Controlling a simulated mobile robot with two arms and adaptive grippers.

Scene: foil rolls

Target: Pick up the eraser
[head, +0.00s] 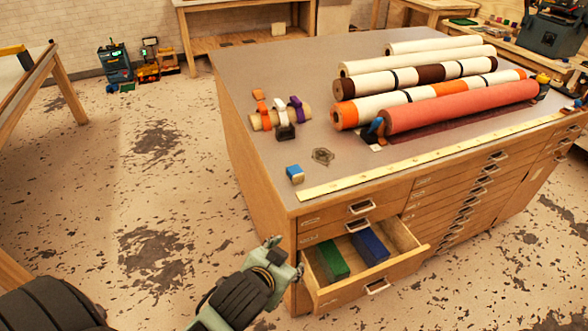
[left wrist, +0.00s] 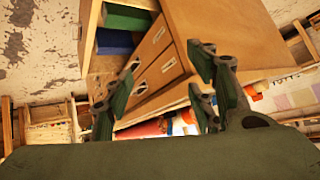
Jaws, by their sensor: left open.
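A small eraser (head: 294,174), blue on top with a white lower part, lies on the grey top of the wooden flat-file cabinet (head: 243,82), by its front left corner. My left gripper (head: 287,259) is open and empty, in front of that corner and lower in the picture than the eraser, left of the open drawer. In the left wrist view the spread fingers (left wrist: 160,92) have nothing between them that they touch. I cannot make out the eraser in that view. My right gripper is not in view.
The open drawer (head: 409,243) juts out beside my left gripper and holds a green box (head: 330,261) and a blue box (head: 370,247). A yellow ruler (head: 400,163) lies along the front edge. Large rolls (head: 460,106) and a small banded roll (head: 265,121) lie behind.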

